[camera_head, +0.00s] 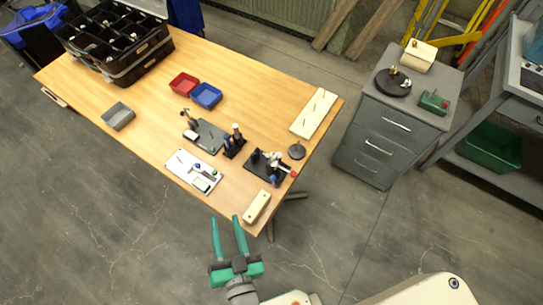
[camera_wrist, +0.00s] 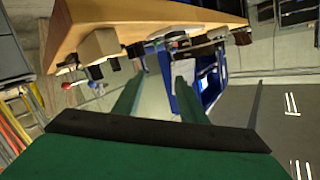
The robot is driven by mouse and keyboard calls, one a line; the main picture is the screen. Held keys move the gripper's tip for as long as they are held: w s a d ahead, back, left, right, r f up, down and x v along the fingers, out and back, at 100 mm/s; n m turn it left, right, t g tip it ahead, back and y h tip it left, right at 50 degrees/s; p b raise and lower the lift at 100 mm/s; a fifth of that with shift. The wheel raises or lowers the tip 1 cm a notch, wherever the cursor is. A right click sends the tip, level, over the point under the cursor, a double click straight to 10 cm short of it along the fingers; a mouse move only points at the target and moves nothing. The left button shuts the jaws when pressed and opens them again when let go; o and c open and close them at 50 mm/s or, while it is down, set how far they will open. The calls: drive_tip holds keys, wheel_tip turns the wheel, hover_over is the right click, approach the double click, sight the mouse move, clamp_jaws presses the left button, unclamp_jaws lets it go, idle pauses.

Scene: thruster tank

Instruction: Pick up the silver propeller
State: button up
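My gripper (camera_head: 225,218) has its two green fingers apart with nothing between them, above the floor just off the table's front edge. Its fingers also show apart and empty in the wrist view (camera_wrist: 160,82). A small silver-white part that may be the silver propeller (camera_head: 273,160) shows on a black stand (camera_head: 260,172) near the table's right end. It is too small to tell for sure. My gripper is in front of and left of it in the head view, well apart. I cannot make out a propeller in the wrist view.
The wooden table (camera_head: 140,145) also holds a beige block (camera_head: 257,206) at its near corner, a white board (camera_head: 190,172), red (camera_head: 184,80) and blue bins (camera_head: 206,96) and a black organiser (camera_head: 120,62). A grey cabinet (camera_head: 385,130) stands right.

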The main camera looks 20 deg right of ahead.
drive_tip(key=w+a+r+m+t+y, duration=0.1)
drive_tip(key=w+a+r+y, duration=0.2)
drive_tip(key=w, duration=0.5)
drive_tip(key=w+a+r+m, duration=0.15)
drive_tip(key=w+r, duration=0.25)
drive_tip(key=w, duration=0.4)
drive_tip(key=w+a+r+n+g+y, duration=0.1)
drive_tip(key=w+a+r+n+y, duration=0.3)
drive_tip(key=w+r, duration=0.25)
drive_tip(key=w+a+r+n+g+y, duration=0.25)
drive_tip(key=w+r+n+y, duration=0.2)
drive_tip(key=r, duration=0.35)
drive_tip(key=n+g+h, duration=0.4)
drive_tip(key=g+h, duration=0.7)
drive_tip(key=g, duration=0.3)
hover_over(272, 157)
wheel_tip(272, 157, down, 7)
drive_tip(key=shift+t, duration=0.25)
drive_tip(key=f, duration=1)
drive_tip(key=shift+w+d+f, duration=0.2)
drive_tip(key=shift+w+d, duration=0.05)
drive_tip(key=shift+d, duration=0.1)
